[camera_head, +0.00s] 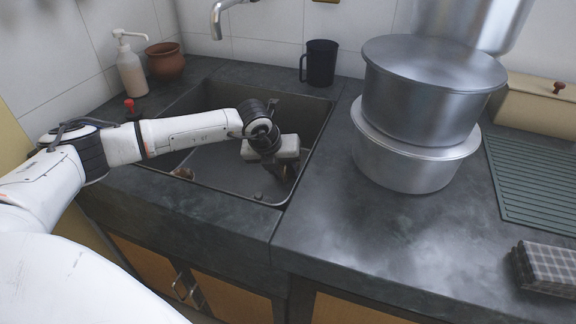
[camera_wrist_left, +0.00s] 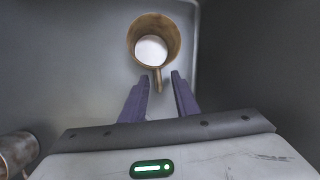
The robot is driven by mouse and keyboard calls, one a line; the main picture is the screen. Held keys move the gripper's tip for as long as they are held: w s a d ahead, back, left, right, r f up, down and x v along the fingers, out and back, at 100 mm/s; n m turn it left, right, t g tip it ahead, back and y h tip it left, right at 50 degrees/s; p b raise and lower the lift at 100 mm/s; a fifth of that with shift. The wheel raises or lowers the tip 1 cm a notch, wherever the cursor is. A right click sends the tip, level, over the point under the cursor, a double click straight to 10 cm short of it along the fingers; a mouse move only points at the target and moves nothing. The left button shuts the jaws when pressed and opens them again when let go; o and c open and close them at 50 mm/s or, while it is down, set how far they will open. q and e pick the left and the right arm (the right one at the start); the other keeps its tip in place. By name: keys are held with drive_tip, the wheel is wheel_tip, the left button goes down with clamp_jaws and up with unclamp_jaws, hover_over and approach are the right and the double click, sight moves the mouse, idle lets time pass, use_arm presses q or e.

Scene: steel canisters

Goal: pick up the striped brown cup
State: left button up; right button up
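A brown cup (camera_wrist_left: 133,40) stands upright on the sink floor in the left wrist view, seen from above with a pale inside. Its handle (camera_wrist_left: 157,82) points toward my left gripper (camera_wrist_left: 160,92). The gripper is open and empty, with its two fingertips on either side of the handle's end; I cannot tell whether they touch it. In the head view my left gripper (camera_head: 279,172) reaches down into the sink, and the cup is mostly hidden there. Stripes cannot be made out. My right gripper is not in view.
Sink walls (camera_head: 318,125) stand close to the gripper. Another brownish vessel (camera_wrist_left: 14,152) lies at the left wrist view's lower left. A black mug (camera_head: 320,63), soap bottle (camera_head: 131,72), clay pot (camera_head: 166,62) and stacked steel canisters (camera_head: 415,160) stand on the counter.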

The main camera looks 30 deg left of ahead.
use_arm(q)
clamp_jaws()
drive_tip(key=shift+s+d, duration=0.1)
drive_tip(key=shift+r, duration=0.1)
